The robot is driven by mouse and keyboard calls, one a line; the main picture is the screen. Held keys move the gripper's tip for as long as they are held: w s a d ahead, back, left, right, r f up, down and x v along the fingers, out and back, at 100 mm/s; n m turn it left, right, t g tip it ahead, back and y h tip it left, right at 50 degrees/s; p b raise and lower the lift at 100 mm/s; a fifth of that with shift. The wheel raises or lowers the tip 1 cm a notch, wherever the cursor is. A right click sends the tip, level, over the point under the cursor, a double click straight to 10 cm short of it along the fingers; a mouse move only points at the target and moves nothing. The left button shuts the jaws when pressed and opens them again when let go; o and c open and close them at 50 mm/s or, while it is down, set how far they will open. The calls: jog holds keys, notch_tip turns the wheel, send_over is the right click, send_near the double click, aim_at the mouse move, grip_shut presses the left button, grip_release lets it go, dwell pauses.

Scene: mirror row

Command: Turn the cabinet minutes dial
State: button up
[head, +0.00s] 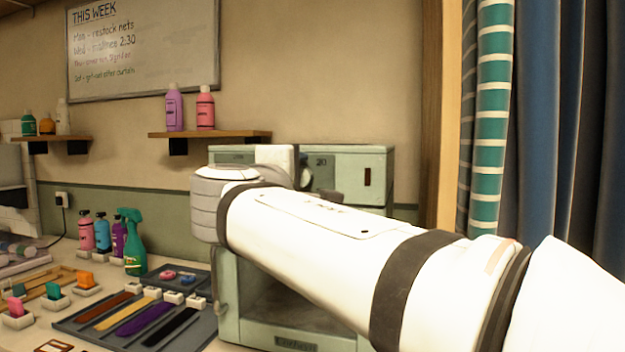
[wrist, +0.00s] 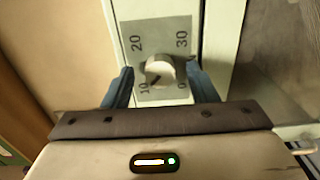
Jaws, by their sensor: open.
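The minutes dial (wrist: 160,72) is a round pale knob on a grey plate marked 10, 20, 30 and 0 in the wrist view. A dark mark at its lower left lies near the 10. My gripper (wrist: 161,84) is open, with one blue-grey finger on each side of the dial. I cannot tell whether either finger touches it. The pale green cabinet (head: 372,163) stands against the wall in the head view. There my arm hides much of its front, and the dial cannot be made out; a 20 shows on the panel.
A green spray bottle (head: 133,242) and several other bottles stand left of the cabinet. A grey tray (head: 66,326) with coloured strips lies on the counter. A wooden shelf (head: 208,135) is on the wall above. Blue curtains (head: 550,130) hang at the right.

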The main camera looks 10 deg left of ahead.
jog(key=s, duration=0.7)
jog(key=shift+s+a, duration=0.3)
jog(key=shift+s, duration=0.05)
jog(key=shift+f, duration=0.1)
